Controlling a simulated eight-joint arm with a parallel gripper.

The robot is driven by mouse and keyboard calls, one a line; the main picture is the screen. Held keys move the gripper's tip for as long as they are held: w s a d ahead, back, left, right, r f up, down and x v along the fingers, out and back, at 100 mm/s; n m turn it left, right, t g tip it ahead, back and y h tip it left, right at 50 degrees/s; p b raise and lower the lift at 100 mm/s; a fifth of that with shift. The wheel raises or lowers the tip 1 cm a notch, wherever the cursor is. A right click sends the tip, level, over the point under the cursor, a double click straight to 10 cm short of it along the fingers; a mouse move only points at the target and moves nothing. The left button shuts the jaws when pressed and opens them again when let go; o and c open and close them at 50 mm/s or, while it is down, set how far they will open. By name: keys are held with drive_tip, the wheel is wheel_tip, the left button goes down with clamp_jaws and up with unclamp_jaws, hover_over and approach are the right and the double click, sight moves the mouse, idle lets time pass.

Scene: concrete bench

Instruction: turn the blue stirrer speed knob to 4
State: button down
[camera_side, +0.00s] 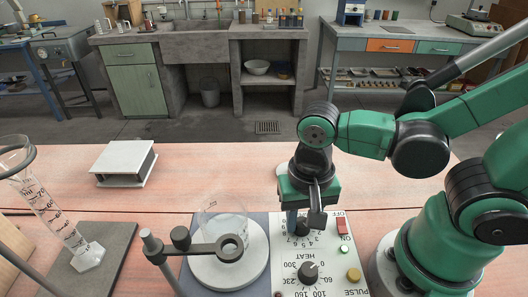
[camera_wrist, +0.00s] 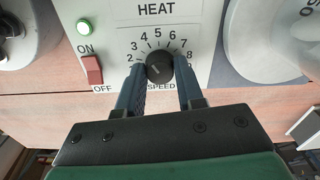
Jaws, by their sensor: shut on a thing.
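The stirrer speed knob (camera_wrist: 159,66) looks dark grey to black, not blue, in the wrist view. It sits above the word SPEED, inside an arc of numbers from 2 at left to 8 at right, with 4 at upper left. Its pointer setting is too unclear to read. My gripper (camera_wrist: 160,75) is shut on the knob, one dark blue finger on each side. In the side view my gripper (camera_side: 303,222) comes down from above onto the panel (camera_side: 330,275), and its fingers partly hide the knob.
A HEAT knob (camera_side: 308,272) is in front of the speed knob. A red switch (camera_side: 342,226) and green lamp (camera_side: 344,249) lie to the right. A glass beaker (camera_side: 222,222) stands on the round plate (camera_side: 245,268) at left, near a clamp (camera_side: 228,246).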

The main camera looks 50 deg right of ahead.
sight(302, 221)
drive_tip(key=shift+m, duration=0.6)
drive_tip(key=c, duration=0.5)
unclamp_jaws()
drive_tip(key=shift+c, duration=0.2)
drive_tip(key=shift+r, duration=2.8)
drive_tip(key=w+d+r+n+t, duration=0.2)
drive_tip(key=w+d+n+t, duration=0.5)
drive_tip(key=w+n, duration=0.1)
drive_tip(key=shift+w+d+n, duration=0.15)
drive_tip(key=shift+d+n, duration=0.15)
drive_tip(key=shift+n, duration=0.1)
